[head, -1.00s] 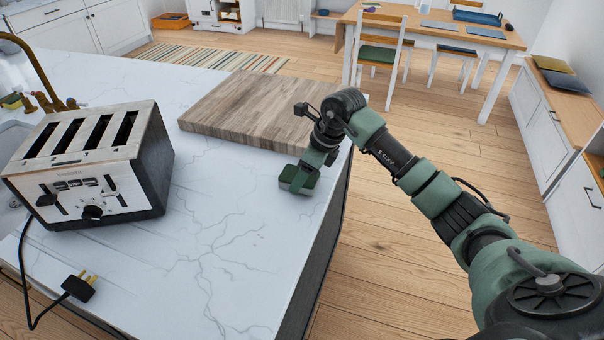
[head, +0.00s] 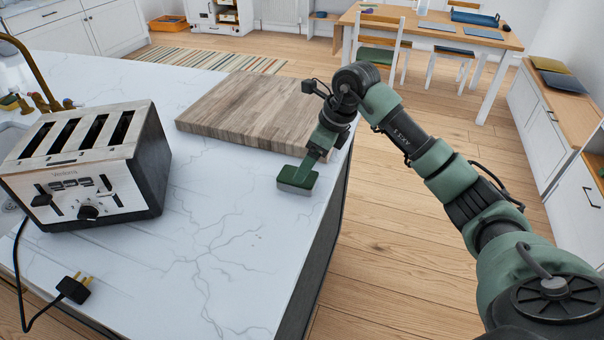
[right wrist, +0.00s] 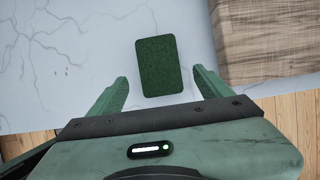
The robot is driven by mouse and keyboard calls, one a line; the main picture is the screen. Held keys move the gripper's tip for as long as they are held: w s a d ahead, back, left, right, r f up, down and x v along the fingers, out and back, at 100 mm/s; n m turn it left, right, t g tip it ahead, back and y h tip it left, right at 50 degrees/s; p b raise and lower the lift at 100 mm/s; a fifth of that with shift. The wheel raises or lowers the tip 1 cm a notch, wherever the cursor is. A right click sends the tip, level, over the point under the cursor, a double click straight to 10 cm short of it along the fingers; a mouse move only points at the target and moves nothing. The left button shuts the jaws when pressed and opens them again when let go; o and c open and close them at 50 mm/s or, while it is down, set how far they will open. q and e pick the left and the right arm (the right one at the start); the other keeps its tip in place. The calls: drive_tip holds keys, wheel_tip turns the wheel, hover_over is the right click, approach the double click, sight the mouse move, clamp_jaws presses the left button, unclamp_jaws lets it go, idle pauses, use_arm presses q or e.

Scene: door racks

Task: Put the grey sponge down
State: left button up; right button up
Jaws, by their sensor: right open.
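The grey sponge (head: 296,188) has a dark green top and a grey lower layer in the head view. It lies flat on the white marble worktop near its right edge. In the right wrist view its green top (right wrist: 160,65) faces me, with worktop showing all around it. My right gripper (head: 306,169) is over the sponge. Its fingers stand wide apart in the right wrist view (right wrist: 160,76), with clear gaps on both sides of the sponge, so it holds nothing. My left gripper is not in view.
A wooden chopping board (head: 245,112) lies just behind the sponge. A four-slot toaster (head: 88,170) stands at the left, with its cable and plug (head: 74,288) in front. The worktop's front middle is clear. A dining table (head: 430,30) stands beyond.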

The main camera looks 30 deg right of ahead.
drive_tip(key=v, duration=0.6)
drive_tip(key=shift+b, duration=0.3)
drive_tip(key=shift+s, duration=0.15)
